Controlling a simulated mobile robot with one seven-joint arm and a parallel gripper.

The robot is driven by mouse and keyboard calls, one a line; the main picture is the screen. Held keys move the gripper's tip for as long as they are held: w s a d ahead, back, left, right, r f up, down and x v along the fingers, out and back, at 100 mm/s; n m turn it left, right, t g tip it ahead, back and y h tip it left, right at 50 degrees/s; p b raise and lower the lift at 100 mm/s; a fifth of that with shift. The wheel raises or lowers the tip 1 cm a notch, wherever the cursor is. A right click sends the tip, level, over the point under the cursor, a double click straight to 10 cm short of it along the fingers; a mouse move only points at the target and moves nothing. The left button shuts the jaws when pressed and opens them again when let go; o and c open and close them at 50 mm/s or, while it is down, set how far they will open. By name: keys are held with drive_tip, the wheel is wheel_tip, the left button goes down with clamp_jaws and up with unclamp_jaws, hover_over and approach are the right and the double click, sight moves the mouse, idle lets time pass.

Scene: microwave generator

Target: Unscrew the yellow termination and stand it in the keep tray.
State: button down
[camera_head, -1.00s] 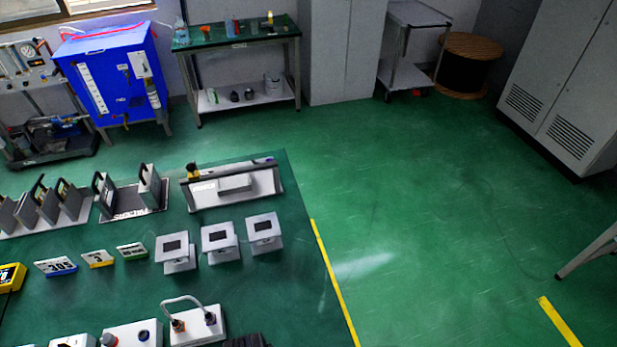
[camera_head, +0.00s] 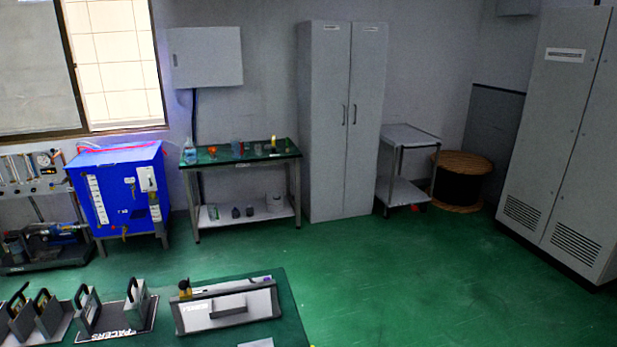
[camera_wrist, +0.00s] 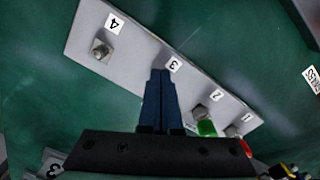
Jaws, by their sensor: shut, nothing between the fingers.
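My gripper (camera_wrist: 160,74) is shut and empty in the wrist view, its dark fingers over a grey plate (camera_wrist: 78,38) marked 4, 3, 2 and 1. The fingers cover the spot beside mark 3, so I cannot tell what is there. A bare metal connector (camera_wrist: 102,49) stands by mark 4, a green-capped one (camera_wrist: 206,127) by mark 2, and a red-ended one (camera_wrist: 243,146) by mark 1. I cannot make out the yellow termination for certain; a small yellow and black thing (camera_head: 185,288) shows at a grey tray-like holder (camera_head: 262,305) in the head view. I cannot identify the keep tray surely.
Upright grey pieces with dark handles (camera_head: 138,303) stand on the green table left of the holder. A blue cabinet (camera_head: 120,200), a back bench (camera_head: 240,158), a tall locker (camera_head: 342,120) and a trolley (camera_head: 408,135) line the wall. The floor (camera_head: 400,280) is clear.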

drive_tip(key=shift+w+a, duration=0.25)
idle(0.3)
drive_tip(key=shift+w+r+p, duration=0.2)
drive_tip(key=shift+w+p, duration=0.15)
drive_tip(key=shift+p, duration=0.9)
idle(0.4)
drive_tip(key=shift+d, duration=0.1)
drive_tip(key=shift+s+d+p, duration=0.3)
drive_tip(key=shift+p, duration=0.15)
drive_tip(key=r+p, duration=0.2)
drive_tip(key=p, duration=0.1)
drive_tip(key=r+p, duration=0.2)
drive_tip(key=r, duration=0.1)
drive_tip(key=shift+s+r+p, duration=0.2)
drive_tip(key=shift+r+p, duration=0.15)
drive_tip(key=shift+p, duration=0.05)
